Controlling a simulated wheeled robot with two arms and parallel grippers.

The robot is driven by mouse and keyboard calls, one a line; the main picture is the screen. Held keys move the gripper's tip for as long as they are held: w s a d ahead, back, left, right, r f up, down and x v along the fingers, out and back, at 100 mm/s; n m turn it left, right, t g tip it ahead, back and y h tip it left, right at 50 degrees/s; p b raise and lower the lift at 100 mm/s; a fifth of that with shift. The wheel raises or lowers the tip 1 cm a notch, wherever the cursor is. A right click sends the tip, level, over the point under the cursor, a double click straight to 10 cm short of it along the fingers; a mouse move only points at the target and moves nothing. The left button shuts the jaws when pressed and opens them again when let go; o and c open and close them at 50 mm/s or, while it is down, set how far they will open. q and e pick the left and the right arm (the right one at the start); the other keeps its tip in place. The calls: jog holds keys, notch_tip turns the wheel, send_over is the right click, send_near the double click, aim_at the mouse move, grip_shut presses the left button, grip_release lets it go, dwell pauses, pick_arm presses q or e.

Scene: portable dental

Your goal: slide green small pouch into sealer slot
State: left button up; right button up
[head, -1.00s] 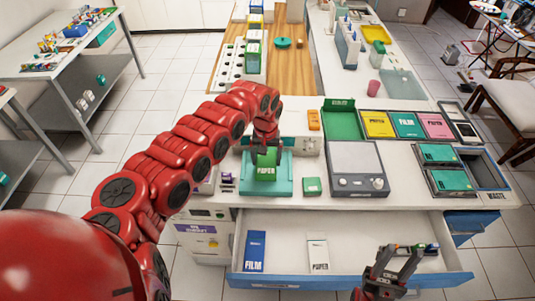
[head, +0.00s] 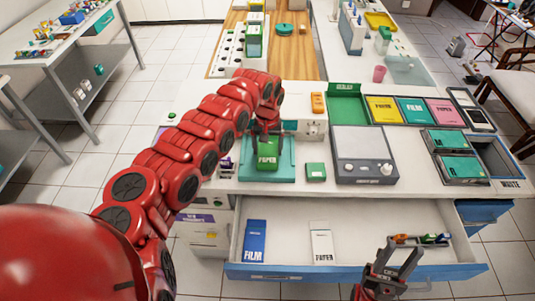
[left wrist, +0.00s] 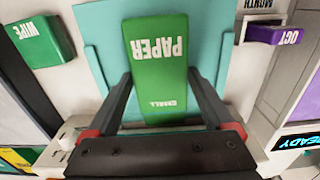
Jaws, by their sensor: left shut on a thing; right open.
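The green small pouch (head: 266,153), printed PAPER, is held by my left gripper (head: 266,136). It also shows in the left wrist view (left wrist: 158,62), between the two dark fingers of my left gripper (left wrist: 160,100). It is in front of a flat teal plate (head: 287,172) at the front of the worktop; I cannot tell whether it touches the plate. A white unit (head: 305,130) stands behind the plate, partly hidden by my arm; no slot is clearly visible. A lit READY display (left wrist: 297,142) shows at the wrist view's lower right. My right gripper (head: 392,258) is open and empty over the drawer.
The open drawer (head: 285,218) holds a blue FILM pack (head: 254,243), a white PAPER pack (head: 321,243) and small coloured items. A small green box (head: 316,172) and a grey scale-like device (head: 363,155) stand right of the plate. Coloured bins line the right.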

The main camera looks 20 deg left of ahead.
aim_at(268, 144)
pick_arm(q)
jog(key=shift+w+a+f+b, duration=0.2)
jog(key=shift+w+b, duration=0.35)
jog(key=shift+b, duration=0.75)
jog(key=shift+w+a+f+b, duration=0.15)
jog(key=shift+w+b, duration=0.4)
jog(key=shift+b, duration=0.7)
jog(key=shift+w+r+b, duration=0.25)
jog(key=shift+w+b, duration=0.1)
jog(key=shift+b, duration=0.45)
jog(key=shift+a, duration=0.1)
jog(key=shift+s, duration=0.1)
jog(key=o, duration=1.1)
jog(key=shift+o, duration=0.2)
jog(key=shift+r, duration=0.1)
